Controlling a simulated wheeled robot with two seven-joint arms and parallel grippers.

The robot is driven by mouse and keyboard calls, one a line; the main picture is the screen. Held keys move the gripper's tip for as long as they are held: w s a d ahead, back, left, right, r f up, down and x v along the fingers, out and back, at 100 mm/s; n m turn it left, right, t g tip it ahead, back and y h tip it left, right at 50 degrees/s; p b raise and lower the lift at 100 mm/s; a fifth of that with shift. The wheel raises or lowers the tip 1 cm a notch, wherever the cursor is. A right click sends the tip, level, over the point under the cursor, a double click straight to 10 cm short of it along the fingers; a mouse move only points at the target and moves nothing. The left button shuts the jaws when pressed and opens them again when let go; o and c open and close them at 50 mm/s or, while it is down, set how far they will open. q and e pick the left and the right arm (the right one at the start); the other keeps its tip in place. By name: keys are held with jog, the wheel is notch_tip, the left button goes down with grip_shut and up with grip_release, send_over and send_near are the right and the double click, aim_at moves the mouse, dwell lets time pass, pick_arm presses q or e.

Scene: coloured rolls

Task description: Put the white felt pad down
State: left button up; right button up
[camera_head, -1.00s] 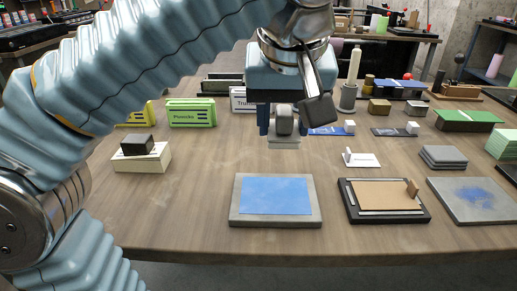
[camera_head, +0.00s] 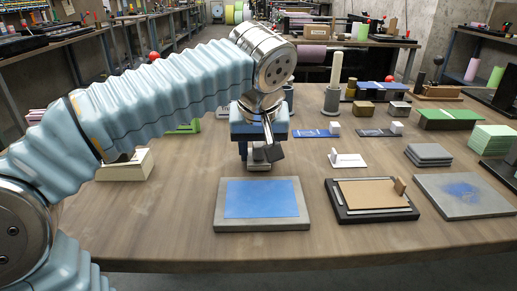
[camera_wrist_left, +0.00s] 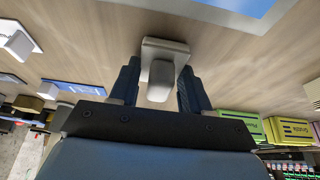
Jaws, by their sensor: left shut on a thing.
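My left gripper (camera_head: 258,158) is shut on the knob of a pale, off-white pad (camera_head: 258,167), which I take to be the white felt pad. In the wrist view the pad (camera_wrist_left: 165,48) sits between the two dark fingers (camera_wrist_left: 157,88), its flat plate beyond the fingertips. The pad is just behind the grey slab with a blue top (camera_head: 262,198), close to the tabletop. I cannot tell whether it touches the wood. My right gripper is not in view.
A black tray with a brown board (camera_head: 370,195) and a blue-stained grey slab (camera_head: 465,195) lie to the right. A white plate with a white block (camera_head: 347,160) and stacked grey pads (camera_head: 428,155) lie behind them. Bare wood (camera_head: 170,205) is free left of the blue-topped slab.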

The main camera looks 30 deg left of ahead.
pick_arm(q)
jog(key=shift+f, duration=0.1)
jog(key=o, duration=0.9)
jog(key=shift+o, duration=0.2)
jog(key=shift+r, duration=0.3)
jog(key=p+v, duration=0.2)
jog(key=v, duration=0.9)
jog(key=shift+r, duration=0.3)
jog(key=shift+s+d, duration=0.1)
jog(key=shift+s, duration=0.05)
